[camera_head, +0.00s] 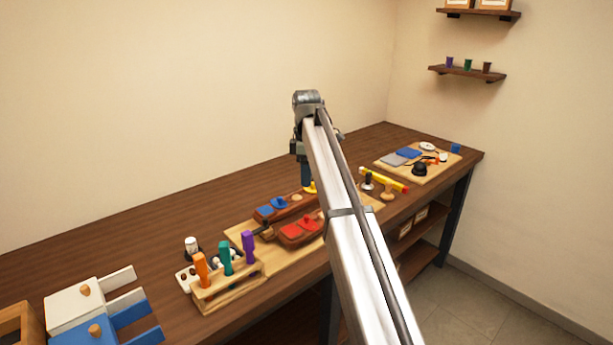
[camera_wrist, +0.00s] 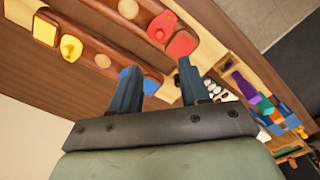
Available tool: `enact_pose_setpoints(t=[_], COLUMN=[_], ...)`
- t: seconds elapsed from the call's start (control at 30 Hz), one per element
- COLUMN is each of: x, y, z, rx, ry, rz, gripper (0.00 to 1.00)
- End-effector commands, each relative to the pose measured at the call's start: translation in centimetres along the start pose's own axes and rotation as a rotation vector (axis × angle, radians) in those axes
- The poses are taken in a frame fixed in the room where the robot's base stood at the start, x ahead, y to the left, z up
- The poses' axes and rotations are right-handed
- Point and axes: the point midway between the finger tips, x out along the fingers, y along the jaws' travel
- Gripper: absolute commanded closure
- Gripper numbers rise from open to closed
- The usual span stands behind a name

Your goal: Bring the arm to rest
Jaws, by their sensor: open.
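My gripper (camera_head: 306,183) hangs at the end of my raised arm, over the back part of the workbench (camera_head: 130,215). In the wrist view my gripper (camera_wrist: 158,78) has its two dark fingers apart, with nothing visible held between them. Below it are two dark wooden holders. One holder (camera_head: 290,235) carries red pieces (camera_head: 305,223). The other holder (camera_head: 283,212) carries blue pieces (camera_head: 265,210) and a yellow piece (camera_head: 310,188). My arm hides part of the bench and of these holders in the head view.
A rack (camera_head: 228,287) with orange, teal and purple handles stands left of the holders. White and blue boxes (camera_head: 75,305) are at the front left. A yellow tool (camera_head: 390,182) and a board of small items (camera_head: 440,172) lie right. The back left bench is bare.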

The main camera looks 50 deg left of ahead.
Motion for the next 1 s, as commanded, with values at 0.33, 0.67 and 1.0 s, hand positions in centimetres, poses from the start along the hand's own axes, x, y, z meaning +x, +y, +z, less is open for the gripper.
enact_pose_setpoints(t=[0.33,0.67,1.0], x=[0.0,7.1,21.8], y=[0.0,-0.5,-3.9], z=[0.0,5.7,17.9], rx=[0.0,0.124,0.418], ry=[0.0,-0.009,-0.03], rz=[0.0,-0.034,-0.104], gripper=[0.55,0.55,0.55])
